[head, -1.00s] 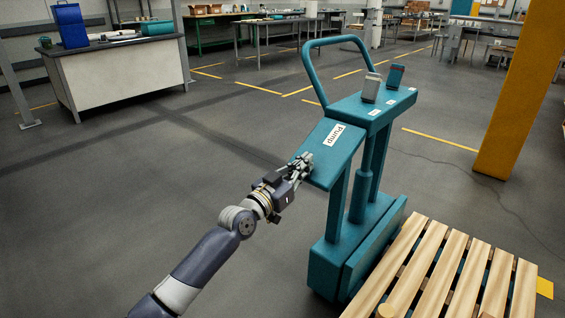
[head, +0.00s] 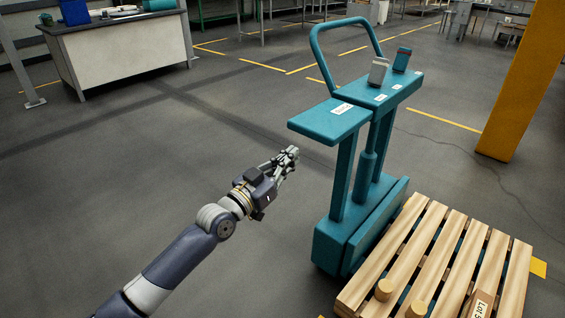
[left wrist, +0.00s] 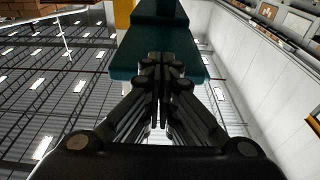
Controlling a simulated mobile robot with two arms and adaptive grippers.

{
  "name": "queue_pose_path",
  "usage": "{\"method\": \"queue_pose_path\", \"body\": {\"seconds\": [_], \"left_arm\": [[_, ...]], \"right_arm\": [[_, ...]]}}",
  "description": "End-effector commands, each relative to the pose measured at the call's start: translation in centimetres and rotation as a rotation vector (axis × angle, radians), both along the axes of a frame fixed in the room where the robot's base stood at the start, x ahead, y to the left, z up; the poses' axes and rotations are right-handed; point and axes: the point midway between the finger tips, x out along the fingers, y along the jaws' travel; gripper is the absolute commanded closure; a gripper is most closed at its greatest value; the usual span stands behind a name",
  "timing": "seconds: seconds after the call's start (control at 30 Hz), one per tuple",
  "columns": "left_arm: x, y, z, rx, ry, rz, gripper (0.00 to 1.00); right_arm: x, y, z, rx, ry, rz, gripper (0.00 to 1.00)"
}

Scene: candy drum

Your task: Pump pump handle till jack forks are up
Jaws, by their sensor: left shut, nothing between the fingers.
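The teal pump handle (head: 318,124), a flat plate with a white label, stands out level from the left side of the teal jack (head: 362,222). In the head view my left gripper (head: 292,155) is shut and empty, below and to the left of the plate, apart from it. In the left wrist view the shut fingers (left wrist: 160,75) point up toward the teal plate's underside (left wrist: 160,50). The jack forks are hidden under the wooden pallet (head: 440,262). My right gripper is not in view.
The pallet bears wooden pegs (head: 384,290) and a labelled block (head: 479,304). Two small devices (head: 378,72) sit on the jack's top. A yellow pillar (head: 521,85) stands at the right. The floor to the left is clear up to a desk (head: 125,55).

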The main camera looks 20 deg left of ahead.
Motion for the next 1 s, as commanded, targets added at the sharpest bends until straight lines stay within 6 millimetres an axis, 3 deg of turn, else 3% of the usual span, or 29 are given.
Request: {"method": "queue_pose_path", "body": {"seconds": [0.3, 1.0], "left_arm": [[-2.1, 0.8, -0.4, -0.002, -0.002, 0.001, 1.0], [-2.1, 0.8, -0.4, -0.002, -0.003, 0.001, 1.0]], "right_arm": [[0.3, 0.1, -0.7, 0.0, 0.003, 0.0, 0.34], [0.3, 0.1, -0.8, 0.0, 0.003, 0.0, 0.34]]}}
